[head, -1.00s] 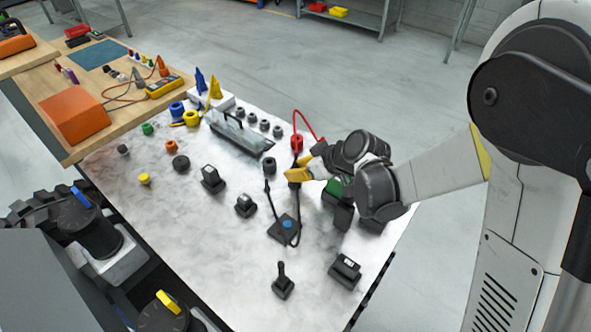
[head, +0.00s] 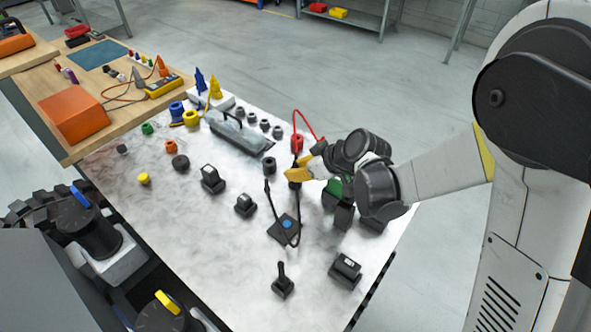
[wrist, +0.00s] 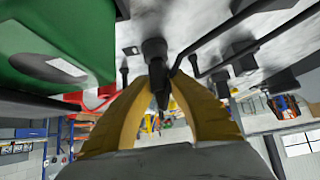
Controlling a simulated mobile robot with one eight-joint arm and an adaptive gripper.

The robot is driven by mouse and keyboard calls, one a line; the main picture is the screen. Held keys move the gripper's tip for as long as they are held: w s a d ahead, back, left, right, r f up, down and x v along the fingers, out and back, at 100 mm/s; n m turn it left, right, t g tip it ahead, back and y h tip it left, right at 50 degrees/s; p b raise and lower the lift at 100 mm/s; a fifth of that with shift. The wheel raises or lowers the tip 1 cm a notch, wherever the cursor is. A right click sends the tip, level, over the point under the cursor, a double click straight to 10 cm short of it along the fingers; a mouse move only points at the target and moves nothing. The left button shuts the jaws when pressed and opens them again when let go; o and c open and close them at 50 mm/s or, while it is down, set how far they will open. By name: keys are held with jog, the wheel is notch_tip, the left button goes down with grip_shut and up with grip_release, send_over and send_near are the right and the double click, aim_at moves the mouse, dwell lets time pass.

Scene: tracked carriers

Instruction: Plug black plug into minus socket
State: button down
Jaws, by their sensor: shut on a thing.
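My gripper (head: 303,172) has yellow fingers and is low over the right part of the white tabletop. It is shut on a black plug (wrist: 155,48), seen between the fingers in the wrist view. A black cable (head: 299,212) runs down from the gripper to a dark box with a blue button (head: 285,228). The cable's other thin end (head: 267,186) stands to the left. A black round socket (head: 269,164) is left of the gripper; a red socket (head: 297,143) with a red lead is just behind. No minus mark is readable, and the plug's tip is unclear.
A green block (head: 334,188) is close to the gripper and fills the upper left of the wrist view (wrist: 55,45). Black switches (head: 345,270) stand nearer the front.

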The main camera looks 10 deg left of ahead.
jog(key=shift+f, duration=0.25)
jog(key=shift+r, duration=0.3)
jog(key=c, duration=1.9)
grip_release()
grip_shut()
jog(key=shift+f+b, duration=0.25)
jog(key=shift+b, duration=0.25)
jog(key=shift+r, duration=0.25)
